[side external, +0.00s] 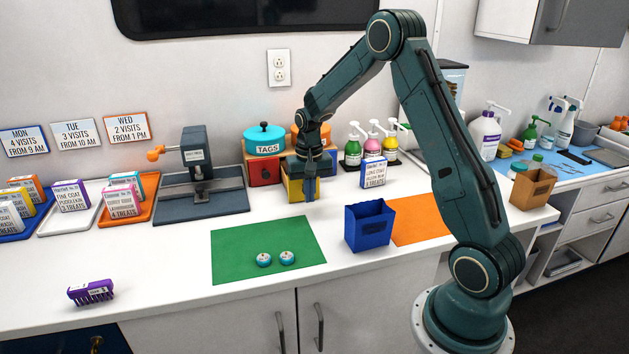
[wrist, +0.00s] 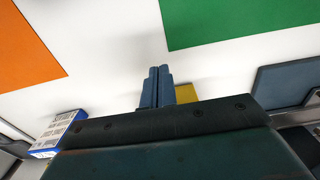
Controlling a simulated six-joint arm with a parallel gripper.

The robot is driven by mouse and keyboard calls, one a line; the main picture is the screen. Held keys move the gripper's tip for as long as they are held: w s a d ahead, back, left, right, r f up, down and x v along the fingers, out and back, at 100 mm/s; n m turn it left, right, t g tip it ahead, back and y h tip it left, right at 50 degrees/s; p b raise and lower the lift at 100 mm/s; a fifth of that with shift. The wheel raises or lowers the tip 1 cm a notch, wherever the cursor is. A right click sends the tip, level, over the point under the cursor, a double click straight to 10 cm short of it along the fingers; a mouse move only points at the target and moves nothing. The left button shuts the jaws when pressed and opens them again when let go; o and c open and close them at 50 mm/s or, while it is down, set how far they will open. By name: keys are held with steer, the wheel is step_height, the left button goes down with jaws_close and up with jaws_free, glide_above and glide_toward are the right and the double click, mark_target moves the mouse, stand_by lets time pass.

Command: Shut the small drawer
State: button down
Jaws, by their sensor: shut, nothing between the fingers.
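A small yellow drawer (side external: 293,190) stands out from the front of a low wooden drawer unit on the counter, to the right of a red drawer front (side external: 263,172). My gripper (side external: 309,196) points down at the yellow drawer and covers part of it. In the wrist view, its two blue fingers (wrist: 160,70) are together and empty, with a bit of the yellow drawer (wrist: 185,94) beside them. I cannot tell whether the fingers touch the drawer. How far the drawer is out is partly hidden by my gripper.
A teal pot marked TAGS (side external: 265,138) and an orange pot stand on the unit. Pump bottles (side external: 372,145) and a white-blue box (side external: 374,173) are to the right. A blue bin (side external: 369,226) and a green mat (side external: 240,250) with two round tins are in front.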

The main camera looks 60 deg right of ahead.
steer(key=shift+f, duration=0.3)
steer(key=shift+w+d, duration=0.1)
steer(key=shift+w+d, duration=4.3)
steer(key=shift+s+a, duration=0.1)
steer(key=shift+a, duration=0.05)
steer(key=shift+s+a, duration=0.6)
steer(key=shift+s, duration=0.05)
steer(key=shift+r, duration=0.1)
step_height(320, 180, up, 8)
